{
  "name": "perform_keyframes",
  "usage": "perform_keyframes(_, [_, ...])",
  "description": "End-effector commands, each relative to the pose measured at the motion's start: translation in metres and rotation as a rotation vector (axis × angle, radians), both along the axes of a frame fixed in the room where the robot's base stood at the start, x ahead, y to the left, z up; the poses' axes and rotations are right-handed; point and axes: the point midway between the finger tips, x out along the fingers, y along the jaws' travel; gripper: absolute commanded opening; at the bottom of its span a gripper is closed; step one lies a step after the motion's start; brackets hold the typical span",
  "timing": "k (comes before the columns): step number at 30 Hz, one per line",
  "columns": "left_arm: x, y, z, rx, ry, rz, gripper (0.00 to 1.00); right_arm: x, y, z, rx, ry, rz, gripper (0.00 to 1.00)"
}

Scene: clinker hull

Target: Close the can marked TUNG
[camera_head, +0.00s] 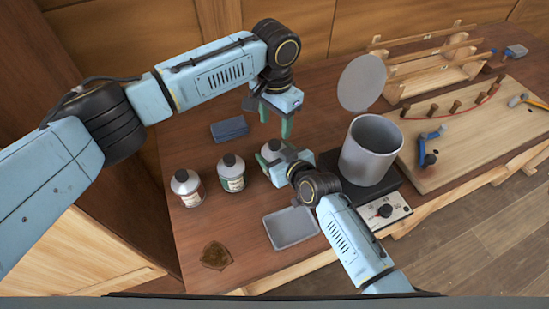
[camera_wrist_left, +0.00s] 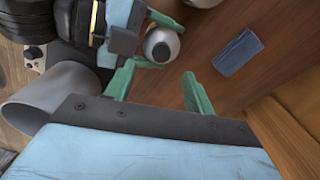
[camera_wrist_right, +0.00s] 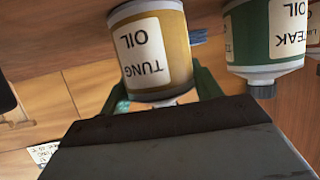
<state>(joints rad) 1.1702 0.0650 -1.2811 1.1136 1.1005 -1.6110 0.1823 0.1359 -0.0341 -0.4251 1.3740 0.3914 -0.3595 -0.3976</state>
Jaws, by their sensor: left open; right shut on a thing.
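The TUNG can (camera_wrist_right: 155,50), with an ochre body and cream label, stands on the bench at the right end of a row of cans. In the head view the can (camera_head: 269,151) is partly hidden by my right gripper (camera_head: 276,163), shut around it. In the right wrist view its pale neck shows no dark cap. The left wrist view shows the can's top (camera_wrist_left: 158,38) with a small dark spot, cap or opening unclear. My left gripper (camera_head: 275,118) is open and empty, pointing down above and behind the can. I cannot make out a loose cap.
The TEAK can (camera_head: 231,177) and another dark-capped can (camera_head: 186,190) stand left of it. A blue block (camera_head: 229,129) lies behind. A grey tray (camera_head: 291,228) and brown patch (camera_head: 215,256) lie in front. A large grey pot (camera_head: 371,155) stands right, on a hot plate.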

Motion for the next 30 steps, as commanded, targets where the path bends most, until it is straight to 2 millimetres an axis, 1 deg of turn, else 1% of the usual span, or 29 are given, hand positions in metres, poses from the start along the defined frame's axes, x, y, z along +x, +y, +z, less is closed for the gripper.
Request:
perform_keyframes(1, [0.001,0.001,0.011,0.000,-0.004,0.001,0.54,-0.001,0.000,-0.001,-0.001,0.002,0.001,0.00])
perform_keyframes(3, [0.001,0.001,0.024,0.001,-0.004,0.003,0.54,-0.001,0.000,-0.001,-0.001,0.002,0.001,0.00])
perform_keyframes(6, [0.002,0.002,0.039,0.003,-0.004,0.004,0.54,-0.001,0.000,-0.001,-0.001,0.002,0.001,0.00])
perform_keyframes(9, [0.002,0.003,0.047,0.004,-0.004,0.006,0.54,-0.001,0.000,-0.001,-0.001,0.002,0.001,0.00])
perform_keyframes(13, [0.002,0.003,0.052,0.005,-0.004,0.006,0.54,-0.001,0.000,-0.001,-0.001,0.002,0.001,0.00])
perform_keyframes(20, [0.002,0.003,0.052,0.006,-0.004,0.007,0.54,-0.001,0.000,-0.001,-0.001,0.002,0.001,0.00])
perform_keyframes(21, [0.002,0.003,0.052,0.006,-0.004,0.007,0.54,-0.001,0.000,-0.001,-0.001,0.002,0.001,0.67])
perform_keyframes(26, [0.002,0.004,0.051,0.006,-0.004,0.007,0.54,-0.001,0.000,-0.001,0.000,0.001,0.001,0.88])
perform_keyframes(30, [0.002,0.004,0.051,0.006,-0.004,0.007,0.54,0.000,0.000,0.000,0.000,0.000,0.000,0.89])
